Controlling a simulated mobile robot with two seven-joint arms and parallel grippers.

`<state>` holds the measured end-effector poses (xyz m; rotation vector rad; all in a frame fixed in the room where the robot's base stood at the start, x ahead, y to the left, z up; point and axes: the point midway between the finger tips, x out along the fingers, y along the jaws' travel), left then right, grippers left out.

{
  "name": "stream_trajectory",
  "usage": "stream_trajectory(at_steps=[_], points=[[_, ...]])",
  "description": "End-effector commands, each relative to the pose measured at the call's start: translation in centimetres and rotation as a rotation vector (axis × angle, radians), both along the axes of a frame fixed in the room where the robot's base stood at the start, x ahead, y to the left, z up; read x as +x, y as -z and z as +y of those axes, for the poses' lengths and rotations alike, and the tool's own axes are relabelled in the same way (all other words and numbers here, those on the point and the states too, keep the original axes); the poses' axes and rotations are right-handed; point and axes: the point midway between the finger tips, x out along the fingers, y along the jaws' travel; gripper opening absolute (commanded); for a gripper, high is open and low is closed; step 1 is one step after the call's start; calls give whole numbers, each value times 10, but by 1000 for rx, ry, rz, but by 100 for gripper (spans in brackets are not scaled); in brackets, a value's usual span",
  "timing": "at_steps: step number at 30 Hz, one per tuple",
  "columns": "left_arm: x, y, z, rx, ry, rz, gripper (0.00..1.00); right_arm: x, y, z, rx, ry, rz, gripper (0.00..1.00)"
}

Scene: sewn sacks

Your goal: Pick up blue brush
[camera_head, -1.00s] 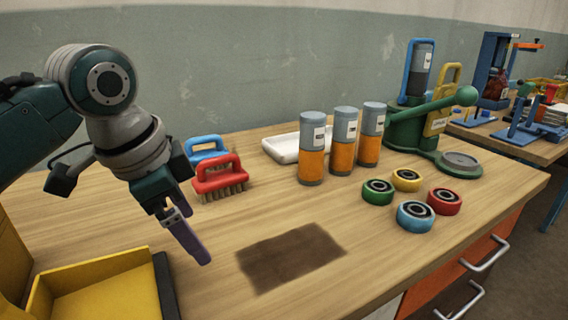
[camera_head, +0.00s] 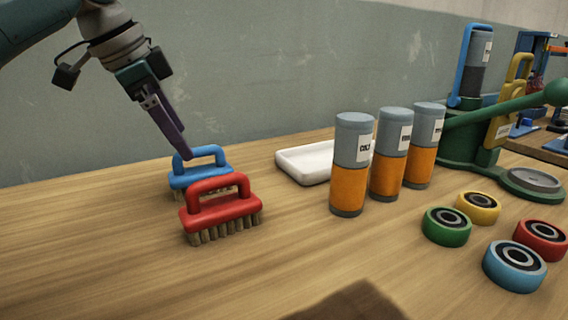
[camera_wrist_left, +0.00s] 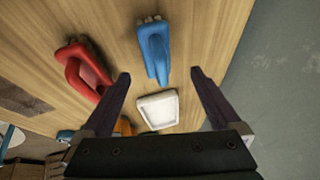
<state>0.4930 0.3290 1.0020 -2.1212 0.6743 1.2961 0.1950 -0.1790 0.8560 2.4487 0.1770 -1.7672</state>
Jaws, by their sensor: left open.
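The blue brush (camera_head: 199,168) stands on the wooden table with its arched handle up, just behind the red brush, which hides part of it. In the left wrist view the blue brush (camera_wrist_left: 154,50) lies ahead of and between the two spread fingers. My left gripper (camera_head: 183,152) is open and empty, with its fingertips just above the blue brush's handle; in the left wrist view its fingers (camera_wrist_left: 161,76) show wide apart. I cannot tell whether a fingertip touches the handle. My right gripper is not in view.
The red brush (camera_head: 221,210) stands close in front of the blue one. A white tray (camera_head: 304,163) lies to the right. Several grey-and-orange canisters (camera_head: 349,190), coloured rings (camera_head: 446,226) and a green press (camera_head: 480,150) stand farther right. The table's left front is clear.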

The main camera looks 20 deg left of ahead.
Motion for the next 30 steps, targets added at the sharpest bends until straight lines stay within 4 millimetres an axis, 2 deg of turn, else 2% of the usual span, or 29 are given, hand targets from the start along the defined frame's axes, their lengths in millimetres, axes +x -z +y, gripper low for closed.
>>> stream_trajectory(at_steps=[1,3,11,18,22,30], points=[[3,11,-2,-2,0,4,97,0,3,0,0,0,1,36],[8,20,-4,-2,0,4,97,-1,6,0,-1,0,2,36],[17,37,-6,0,0,1,97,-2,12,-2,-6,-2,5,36],[32,66,-11,-1,1,2,97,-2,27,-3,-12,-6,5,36],[36,74,-12,0,0,3,97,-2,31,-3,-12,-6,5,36],[37,75,-12,2,1,1,97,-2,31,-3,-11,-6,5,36]])
